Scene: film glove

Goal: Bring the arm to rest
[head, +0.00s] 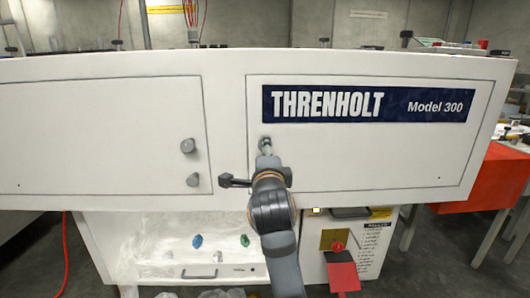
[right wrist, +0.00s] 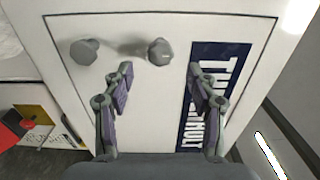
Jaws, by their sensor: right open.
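My right gripper (head: 266,158) reaches up from the bottom of the head view, in front of the right door (head: 400,160) of a white cabinet. In the right wrist view its two fingers (right wrist: 161,76) are spread with nothing between them. A grey upper knob (right wrist: 159,51) on that door shows just beyond the fingertips, apparently apart from them. It also shows at the gripper's tip in the head view (head: 265,143). A lower knob (right wrist: 84,51) shows in the wrist view; my arm appears to hide it in the head view. My left gripper is not in view.
The left door (head: 100,140) has two grey knobs (head: 188,146). Below is a recess with blue (head: 197,241) and green (head: 245,240) items, and a panel with a red switch (head: 338,247). A red box (head: 485,180) stands at the right.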

